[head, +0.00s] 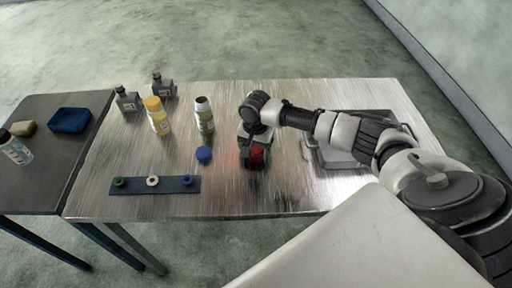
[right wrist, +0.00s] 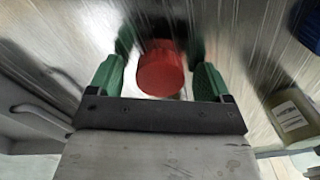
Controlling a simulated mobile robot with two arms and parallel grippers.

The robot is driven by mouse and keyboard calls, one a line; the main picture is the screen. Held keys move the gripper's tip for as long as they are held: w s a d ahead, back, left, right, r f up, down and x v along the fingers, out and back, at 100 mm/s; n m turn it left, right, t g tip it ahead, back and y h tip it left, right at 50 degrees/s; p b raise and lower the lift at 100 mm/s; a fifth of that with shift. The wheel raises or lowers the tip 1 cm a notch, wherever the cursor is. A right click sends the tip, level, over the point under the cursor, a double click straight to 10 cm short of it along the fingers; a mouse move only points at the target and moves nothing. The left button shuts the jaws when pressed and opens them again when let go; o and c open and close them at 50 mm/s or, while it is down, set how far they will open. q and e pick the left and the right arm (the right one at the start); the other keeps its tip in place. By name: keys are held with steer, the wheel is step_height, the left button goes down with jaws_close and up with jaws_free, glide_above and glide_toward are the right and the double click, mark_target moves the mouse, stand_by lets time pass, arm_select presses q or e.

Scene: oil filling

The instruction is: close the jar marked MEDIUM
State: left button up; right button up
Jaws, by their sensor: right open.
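A red round cap (head: 257,152) shows under my right gripper (head: 254,158) in the head view. In the right wrist view the red cap (right wrist: 161,70) is between the two green fingers of my right gripper (right wrist: 160,65), which are open with gaps on both sides. I cannot tell what is under the cap. A bottle with a white and dark top (head: 205,115) and a yellow bottle with a yellow cap (head: 157,116) stand to the left of my gripper. No label is readable, so I cannot tell which one is marked MEDIUM. My left gripper is out of view.
A blue cap (head: 204,154) lies on the metal table (head: 230,195). A dark strip (head: 170,187) with coloured rings is front left. Two grey bottles (head: 163,86) stand behind. A grey tray (head: 325,155) is at right.

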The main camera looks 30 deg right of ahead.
mark_target(258, 148)
steer(key=c, duration=1)
steer(key=shift+o, duration=0.2)
steer(key=shift+r, duration=0.2)
steer(key=shift+r, duration=0.25)
steer(key=r, duration=0.3)
steer(key=shift+s+d+r, duration=0.15)
steer(key=shift+d+r, duration=0.15)
steer(key=shift+r, duration=0.05)
steer(key=s+d+r, duration=0.6)
steer(key=s+d, duration=0.1)
steer(key=d, duration=0.1)
steer(key=shift+d+r+b, duration=0.25)
steer(key=shift+b, duration=0.2)
